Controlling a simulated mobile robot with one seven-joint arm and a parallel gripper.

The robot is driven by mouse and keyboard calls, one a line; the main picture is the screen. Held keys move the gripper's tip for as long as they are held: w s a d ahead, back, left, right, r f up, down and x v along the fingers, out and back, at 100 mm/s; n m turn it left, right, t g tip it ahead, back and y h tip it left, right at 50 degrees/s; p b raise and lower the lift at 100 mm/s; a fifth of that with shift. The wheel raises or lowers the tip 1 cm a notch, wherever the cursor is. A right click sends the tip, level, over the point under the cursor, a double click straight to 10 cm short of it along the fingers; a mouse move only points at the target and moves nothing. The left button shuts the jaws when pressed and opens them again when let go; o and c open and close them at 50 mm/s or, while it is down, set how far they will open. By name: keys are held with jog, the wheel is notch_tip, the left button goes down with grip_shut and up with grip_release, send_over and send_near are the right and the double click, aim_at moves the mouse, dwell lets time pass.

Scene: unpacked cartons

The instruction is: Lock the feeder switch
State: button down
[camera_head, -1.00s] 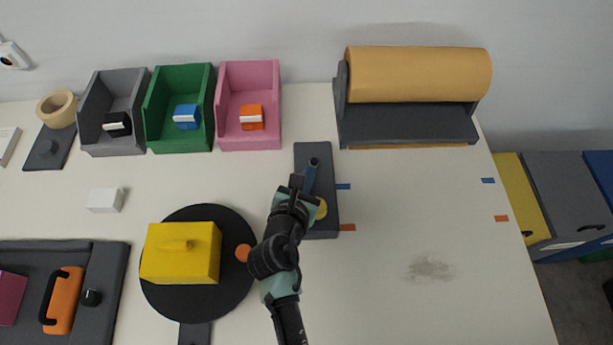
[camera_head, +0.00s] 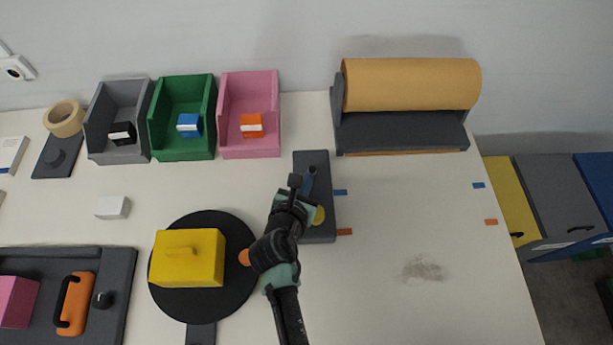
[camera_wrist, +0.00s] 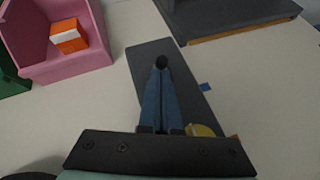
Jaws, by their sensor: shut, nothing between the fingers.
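A dark grey plate (camera_head: 314,226), which looks like the feeder switch, lies mid-table. It also shows in the wrist view (camera_wrist: 196,103). A small black round part (camera_wrist: 161,61) is near its far end, and a yellow disc (camera_head: 319,215) is near its front end. The disc is partly hidden in the wrist view (camera_wrist: 201,130). My gripper (camera_head: 311,172) is over the plate with its blue fingers together and empty. In the wrist view the fingertips (camera_wrist: 161,70) meet right at the black part; I cannot tell whether they touch it.
A brown paper roll (camera_head: 410,84) stands behind right. Grey (camera_head: 120,150), green (camera_head: 184,149) and pink (camera_head: 250,150) bins stand behind left. A yellow block (camera_head: 190,265) sits on a black disc (camera_head: 185,308) left of my arm. The table right of the plate is mostly clear.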

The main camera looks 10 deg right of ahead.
aim_at(306, 167)
jog(key=shift+w+r+g+p, duration=0.15)
jog(key=shift+r+g+p, duration=0.25)
jog(key=shift+p, duration=1.1)
jog(key=g+p, duration=0.1)
jog(key=p, duration=0.2)
jog(key=r+p, duration=0.1)
jog(key=p, duration=0.1)
jog(key=shift+w+d+r+g+y+p, duration=0.1)
jog(key=shift+w+g+y+p, duration=0.2)
jog(key=shift+w+g+p, duration=0.1)
jog(key=p, duration=0.1)
jog(key=g+p, duration=0.1)
jog(key=shift+w+d+r+n+g+y+p, duration=0.1)
jog(key=shift+w+n+g+y+p, duration=0.2)
jog(key=shift+w+p, duration=0.1)
jog(key=shift+f, duration=0.35)
jog(key=shift+r, duration=0.15)
jog(key=shift+r+p, duration=0.75)
jog(key=shift+p, duration=0.15)
